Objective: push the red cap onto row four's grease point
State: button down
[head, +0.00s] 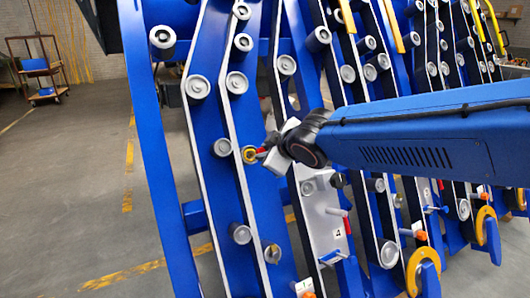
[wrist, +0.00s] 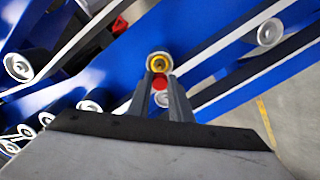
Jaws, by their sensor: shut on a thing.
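My gripper (head: 266,148) is shut on the red cap (wrist: 159,82), which sits between the fingertips in the wrist view (wrist: 160,88). In the head view only a sliver of red shows at the fingertips. Just beyond the cap is a round fitting with a yellow ring (wrist: 158,62), which also shows in the head view (head: 249,155) on a blue rail. The cap lines up closely with the lower edge of the yellow ring in the wrist view. I cannot tell whether they touch. A white plate marked 4 (head: 325,215) stands below my arm.
Grey rollers (head: 237,82) stick out along the blue rails around the fitting. Red (head: 348,225) and orange parts sit near the plate. Yellow rings on blue brackets (head: 422,262) stand at lower right. Open floor (head: 75,170) lies left, with a cart (head: 40,72) at the back.

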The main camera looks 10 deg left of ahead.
jog(key=shift+f, duration=0.1)
jog(key=shift+x, duration=2.45)
jog(key=shift+w+a, duration=0.1)
jog(key=shift+w, duration=0.05)
jog(key=shift+x, duration=0.85)
jog(key=shift+v, duration=2.05)
jog(key=shift+w+f, duration=0.15)
jog(key=shift+x, duration=0.75)
jog(key=shift+x, duration=1.1)
